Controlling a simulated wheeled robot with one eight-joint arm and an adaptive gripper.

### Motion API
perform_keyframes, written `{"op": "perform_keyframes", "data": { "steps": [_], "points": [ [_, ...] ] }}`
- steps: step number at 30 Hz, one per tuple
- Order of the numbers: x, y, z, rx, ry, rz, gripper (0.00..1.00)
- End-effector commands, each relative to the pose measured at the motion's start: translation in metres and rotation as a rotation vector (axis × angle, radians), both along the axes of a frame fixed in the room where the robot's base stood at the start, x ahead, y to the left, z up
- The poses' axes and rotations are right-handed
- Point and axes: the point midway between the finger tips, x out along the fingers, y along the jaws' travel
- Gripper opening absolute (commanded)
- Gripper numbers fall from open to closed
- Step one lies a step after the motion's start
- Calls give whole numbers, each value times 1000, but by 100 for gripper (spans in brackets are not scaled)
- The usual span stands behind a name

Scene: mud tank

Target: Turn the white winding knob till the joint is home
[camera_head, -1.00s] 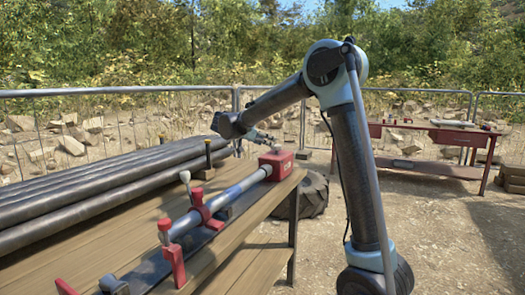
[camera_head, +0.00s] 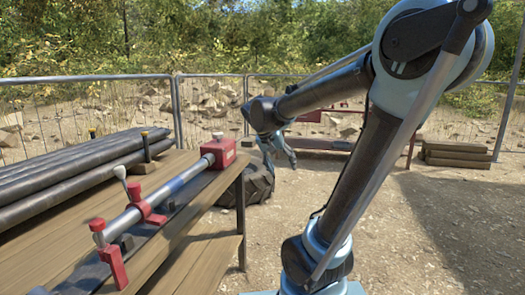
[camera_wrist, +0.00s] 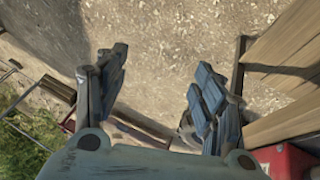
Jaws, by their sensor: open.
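A red box (camera_head: 222,151) stands at the far end of the bench, with a pale knob (camera_head: 217,136) upright on top. A grey pipe (camera_head: 178,184) runs from the box toward me.
Dark pipes (camera_head: 70,175) lie along the bench's (camera_head: 60,240) left side. A tyre (camera_head: 255,184) lies on the ground beyond the bench. A red table (camera_head: 345,142) and stacked timbers (camera_head: 456,155) stand farther back, before a wire fence. Ground at right is open.

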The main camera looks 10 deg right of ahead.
Motion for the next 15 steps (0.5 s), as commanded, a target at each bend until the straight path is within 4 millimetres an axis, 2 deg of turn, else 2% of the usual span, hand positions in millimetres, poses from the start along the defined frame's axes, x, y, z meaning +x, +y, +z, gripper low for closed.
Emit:
{"op": "perform_keyframes", "data": {
  "steps": [1,6,13,15],
  "points": [
    [-17,-9,-9,20,22,11,63],
    [-70,-27,-41,94,92,74,63],
    [-136,-34,-88,202,150,171,63],
    [-153,-33,-104,234,160,202,47]
  ]
}}
